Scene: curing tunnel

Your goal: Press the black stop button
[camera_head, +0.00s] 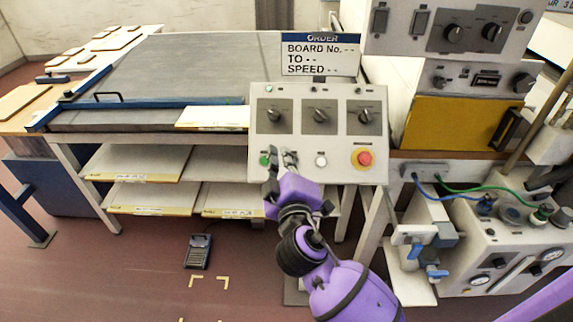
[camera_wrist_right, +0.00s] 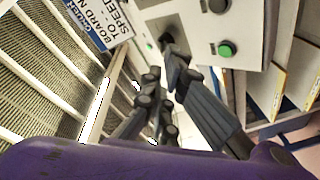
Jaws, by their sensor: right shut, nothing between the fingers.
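The grey control panel (camera_head: 303,178) stands upright in front of the conveyor, with three black knobs above a row of buttons. The green button (camera_head: 264,160) is left, the white button (camera_head: 321,161) is right of it, and the red mushroom button (camera_head: 364,158) is far right. My purple right gripper (camera_head: 287,155) is shut and empty, its fingertips in front of the panel between green and white. The black stop button is hidden there in the head view. In the wrist view, the fingertips (camera_wrist_right: 168,48) reach the panel face beside the green button (camera_wrist_right: 227,48); I cannot tell if they touch a button.
An order sign (camera_head: 320,54) stands on top of the panel. The conveyor (camera_head: 190,62) and shelves with boards (camera_head: 135,163) lie left. A machine with a yellow door (camera_head: 455,122) and a pump unit (camera_head: 500,235) with cables stand right. The floor at front left is mostly clear.

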